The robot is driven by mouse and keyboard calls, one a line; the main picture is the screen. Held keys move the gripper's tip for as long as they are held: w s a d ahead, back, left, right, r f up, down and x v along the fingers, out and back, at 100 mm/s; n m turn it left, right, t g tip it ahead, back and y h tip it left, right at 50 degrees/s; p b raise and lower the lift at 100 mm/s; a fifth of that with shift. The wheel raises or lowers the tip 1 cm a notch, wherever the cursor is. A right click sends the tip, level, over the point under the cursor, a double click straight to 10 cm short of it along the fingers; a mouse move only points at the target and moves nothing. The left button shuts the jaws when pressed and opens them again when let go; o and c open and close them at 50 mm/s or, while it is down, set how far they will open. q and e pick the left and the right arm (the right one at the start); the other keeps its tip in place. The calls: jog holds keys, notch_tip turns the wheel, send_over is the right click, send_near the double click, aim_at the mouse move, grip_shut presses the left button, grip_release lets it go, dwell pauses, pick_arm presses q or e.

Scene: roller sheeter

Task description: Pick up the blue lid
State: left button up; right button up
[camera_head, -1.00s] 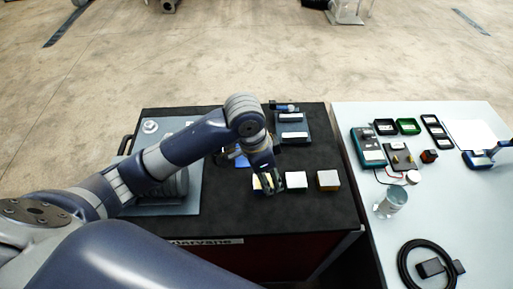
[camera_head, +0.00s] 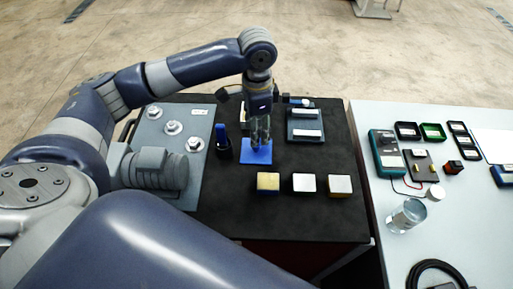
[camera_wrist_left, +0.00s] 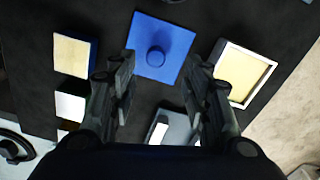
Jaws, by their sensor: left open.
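The blue lid (camera_head: 249,157) is a flat square lying on the black table top. In the left wrist view the blue lid (camera_wrist_left: 177,45) shows a round blue knob (camera_wrist_left: 156,56) at its middle. My left gripper (camera_head: 260,143) points down over the lid, partly covering it in the head view. Its fingers are apart and empty. In the wrist view the left gripper (camera_wrist_left: 161,66) has one finger on each side of the knob's line. I cannot tell how high above the knob the fingertips are. My right gripper is not in view.
Several small blocks, including a yellow-topped one (camera_head: 268,182), stand in a row in front of the lid. A dark holder with a blue item (camera_head: 222,142) stands left. A tray (camera_head: 305,136) lies right. An open cream-lined box (camera_wrist_left: 243,75) shows in the wrist view.

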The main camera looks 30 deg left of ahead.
aim_at(256, 148)
pick_arm(q)
jog(key=f, duration=0.1)
jog(key=f+p, duration=0.1)
jog(key=f, duration=0.2)
jog(key=shift+s+f, duration=0.2)
jog(key=shift+s, duration=0.15)
jog(key=shift+f+p, duration=0.3)
jog(key=shift+f, duration=0.2)
grip_shut()
